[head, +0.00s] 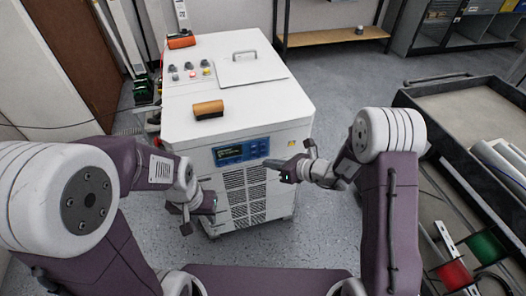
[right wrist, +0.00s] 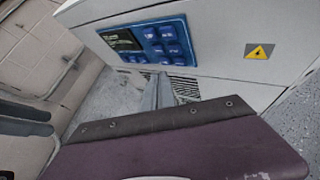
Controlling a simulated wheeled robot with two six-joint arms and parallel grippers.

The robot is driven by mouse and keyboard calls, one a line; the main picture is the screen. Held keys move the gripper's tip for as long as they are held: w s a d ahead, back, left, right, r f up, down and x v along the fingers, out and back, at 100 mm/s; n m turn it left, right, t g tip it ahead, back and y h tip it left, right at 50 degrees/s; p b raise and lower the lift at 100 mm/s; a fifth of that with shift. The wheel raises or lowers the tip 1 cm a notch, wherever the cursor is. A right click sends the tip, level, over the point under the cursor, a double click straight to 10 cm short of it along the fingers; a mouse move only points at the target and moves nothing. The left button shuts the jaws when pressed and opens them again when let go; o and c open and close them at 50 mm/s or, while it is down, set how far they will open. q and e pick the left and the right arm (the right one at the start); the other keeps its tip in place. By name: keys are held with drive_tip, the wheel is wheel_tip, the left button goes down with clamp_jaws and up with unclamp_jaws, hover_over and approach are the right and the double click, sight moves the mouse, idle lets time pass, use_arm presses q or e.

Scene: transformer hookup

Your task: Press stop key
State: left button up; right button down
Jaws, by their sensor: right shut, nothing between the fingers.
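A blue control panel (head: 241,152) with a dark display and several blue keys is on the upper front of the white cabinet (head: 275,107). In the right wrist view, the panel's keys (right wrist: 163,40) show right of the display (right wrist: 120,39); their labels are too small to read, so I cannot tell which is the stop key. My right gripper (head: 268,164) is shut and empty, just in front of the cabinet by the panel's lower right. Its fingers (right wrist: 163,92) appear below the keys; contact cannot be seen. My left gripper (head: 198,217) hangs low at the cabinet's left front, its jaw opening unclear.
An orange-brown block (head: 208,109) lies on the cabinet top, near several small knobs and buttons (head: 190,71) and a handled lid (head: 247,69). A vented grille (head: 247,195) is below the panel. A dark cart (head: 480,110) stands on the right. A yellow warning label (right wrist: 259,52) is right of the panel.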

drive_tip(key=shift+s+d, duration=0.2)
drive_tip(key=shift+s, duration=0.4)
drive_tip(key=shift+s+d, duration=0.2)
drive_tip(key=shift+s, duration=0.35)
